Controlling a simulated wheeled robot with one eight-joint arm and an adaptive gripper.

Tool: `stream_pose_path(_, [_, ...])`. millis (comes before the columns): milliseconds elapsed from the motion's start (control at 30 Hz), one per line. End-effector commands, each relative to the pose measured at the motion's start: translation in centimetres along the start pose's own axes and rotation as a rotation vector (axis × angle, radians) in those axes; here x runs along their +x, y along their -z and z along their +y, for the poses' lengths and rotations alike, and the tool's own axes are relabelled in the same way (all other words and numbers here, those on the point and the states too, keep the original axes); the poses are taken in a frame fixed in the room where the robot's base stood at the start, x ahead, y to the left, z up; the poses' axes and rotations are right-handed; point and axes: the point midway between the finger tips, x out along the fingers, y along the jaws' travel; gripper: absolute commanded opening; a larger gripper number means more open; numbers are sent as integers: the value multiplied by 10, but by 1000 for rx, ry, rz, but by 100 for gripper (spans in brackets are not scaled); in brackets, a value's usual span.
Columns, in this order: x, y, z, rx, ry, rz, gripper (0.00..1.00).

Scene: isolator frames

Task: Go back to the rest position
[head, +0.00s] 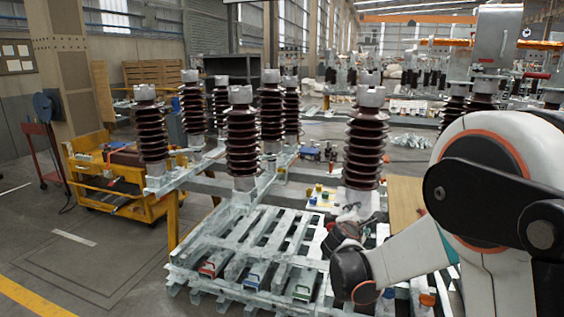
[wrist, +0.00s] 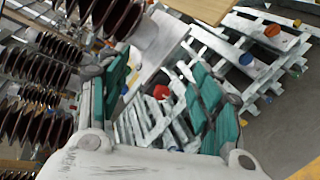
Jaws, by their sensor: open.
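My gripper (head: 362,225) is in front of the tall right insulator in the head view, above the right part of the pale metal frame (head: 245,232). Its fingertips are small and partly hidden there. In the wrist view my gripper (wrist: 163,88) shows two teal finger pads spread wide apart, with nothing held between them. Pale slats and a red cap (wrist: 162,92) show in the gap, beyond the fingers. My arm comes in from the right edge of the head view and covers part of the frame's right side.
Several brown ribbed insulators (head: 241,142) stand upright on the frame; the tall right insulator (head: 366,148) is close to my gripper. A yellow cart (head: 105,180) and a red trolley (head: 45,157) stand left. The floor (head: 90,250) at front left is clear.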

Motion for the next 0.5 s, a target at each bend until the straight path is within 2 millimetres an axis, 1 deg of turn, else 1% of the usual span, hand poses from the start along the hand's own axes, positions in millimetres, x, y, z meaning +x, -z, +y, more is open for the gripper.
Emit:
stream_pose_path(33, [-13,-13,1,62,25,6,59])
stream_pose_path(200, [-55,-43,-1,291,115,28,59])
stream_pose_path(367, [-99,-68,-11,505,204,42,59])
stream_pose_path(500, [-139,-84,-24,690,286,50,59])
